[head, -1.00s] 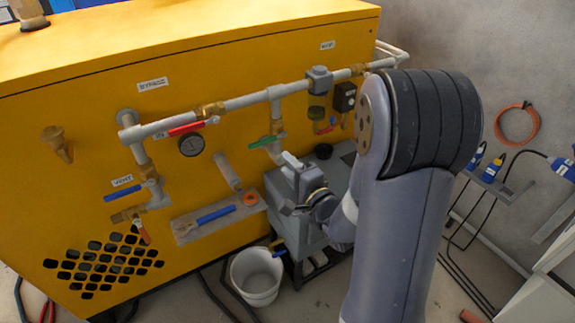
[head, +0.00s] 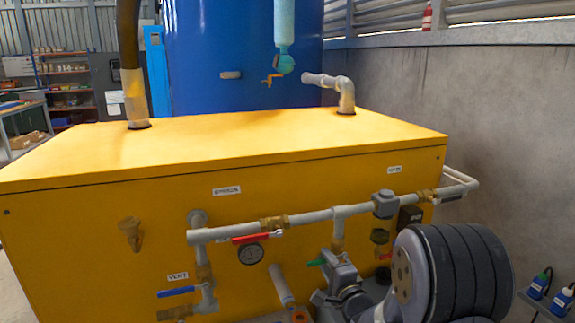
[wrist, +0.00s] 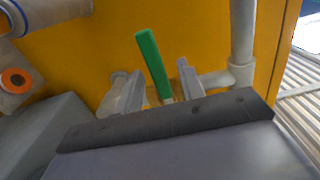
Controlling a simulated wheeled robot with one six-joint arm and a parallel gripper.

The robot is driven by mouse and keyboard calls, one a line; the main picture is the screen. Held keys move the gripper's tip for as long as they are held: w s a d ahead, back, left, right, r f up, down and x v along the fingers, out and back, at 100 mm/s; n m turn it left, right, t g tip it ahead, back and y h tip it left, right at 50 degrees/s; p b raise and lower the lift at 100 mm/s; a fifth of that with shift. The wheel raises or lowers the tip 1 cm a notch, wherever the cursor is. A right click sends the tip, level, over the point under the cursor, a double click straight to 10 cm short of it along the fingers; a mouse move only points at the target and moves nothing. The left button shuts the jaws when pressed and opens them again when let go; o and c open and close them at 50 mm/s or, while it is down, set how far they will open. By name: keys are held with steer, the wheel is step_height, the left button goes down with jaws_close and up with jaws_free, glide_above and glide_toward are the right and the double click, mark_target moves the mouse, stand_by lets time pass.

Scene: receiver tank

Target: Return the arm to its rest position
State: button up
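My gripper (head: 335,287) is in front of the yellow cabinet (head: 80,235), low and right of centre in the head view. In the wrist view its two fingers (wrist: 158,88) stand apart, so it is open. A green valve lever (wrist: 152,62) shows between and beyond the fingers; no finger visibly grips it. In the head view the green lever (head: 316,262) is just left of my gripper, under the grey pipe. My arm reaches in from the lower right with its elbow bent.
A grey pipe (head: 305,217) runs across the cabinet front with a red lever (head: 250,238), a gauge (head: 251,254) and a filter bowl (head: 380,236). A blue lever (head: 176,291) is at lower left. A blue tank (head: 220,50) stands behind. The concrete wall (head: 500,130) bounds the right.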

steer(key=shift+s, duration=0.1)
stand_by(0.3)
steer(key=v, duration=1.1)
steer(key=w+a+f+n+b, duration=0.1)
steer(key=w+a+n, duration=0.1)
steer(key=w, duration=0.8)
steer(key=shift+w+a, duration=0.3)
steer(key=shift+a, duration=0.35)
